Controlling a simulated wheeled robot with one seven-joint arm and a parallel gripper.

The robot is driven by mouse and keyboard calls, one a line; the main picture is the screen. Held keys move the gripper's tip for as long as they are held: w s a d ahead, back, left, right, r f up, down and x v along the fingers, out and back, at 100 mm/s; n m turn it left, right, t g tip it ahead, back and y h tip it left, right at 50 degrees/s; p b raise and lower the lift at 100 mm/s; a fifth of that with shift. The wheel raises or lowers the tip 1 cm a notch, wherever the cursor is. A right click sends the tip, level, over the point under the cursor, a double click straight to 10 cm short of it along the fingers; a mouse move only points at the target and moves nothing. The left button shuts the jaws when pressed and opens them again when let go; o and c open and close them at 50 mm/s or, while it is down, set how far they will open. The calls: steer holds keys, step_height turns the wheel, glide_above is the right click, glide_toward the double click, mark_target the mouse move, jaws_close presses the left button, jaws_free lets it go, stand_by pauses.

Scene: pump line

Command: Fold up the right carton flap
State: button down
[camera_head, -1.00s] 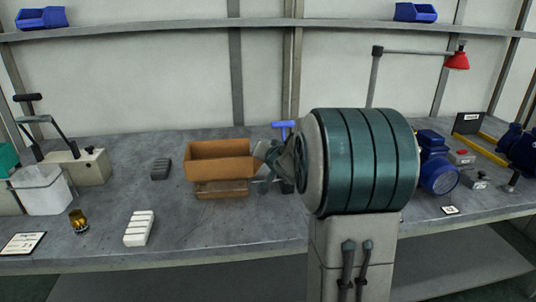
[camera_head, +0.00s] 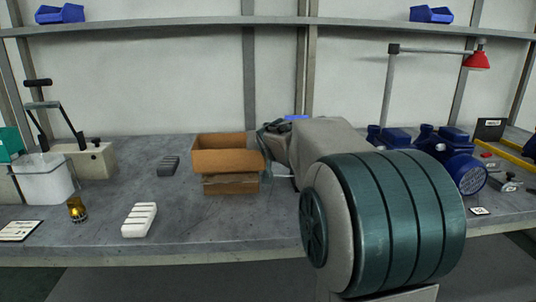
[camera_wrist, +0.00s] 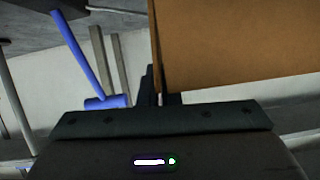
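The open brown carton (camera_head: 230,184) stands on the bench, left of my arm in the head view. A lighter brown panel spans its upper front. My gripper (camera_head: 268,140) is at the carton's right side, near the top edge. In the wrist view, a brown cardboard panel (camera_wrist: 240,45) fills the upper right, and its thin edge runs down to the fingertips of my gripper (camera_wrist: 159,80). The two fingers are close together, with only a narrow gap. I cannot tell whether they touch the cardboard. The right flap is not clearly distinguishable beside my gripper.
A blue T-shaped handle (camera_wrist: 105,100) is left of the fingers in the wrist view. A dark grey block (camera_head: 168,165), a white ribbed block (camera_head: 140,220) and an amber part (camera_head: 77,209) lie left of the carton.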

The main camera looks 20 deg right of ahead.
steer(key=shift+w+a+r+n+h+b, duration=0.15)
steer(key=shift+a+n+h+b, duration=0.2)
steer(key=shift+b, duration=0.95)
steer(key=c, duration=1.9)
jaws_free()
steer(key=p+v, duration=0.1)
steer(key=v, duration=1.3)
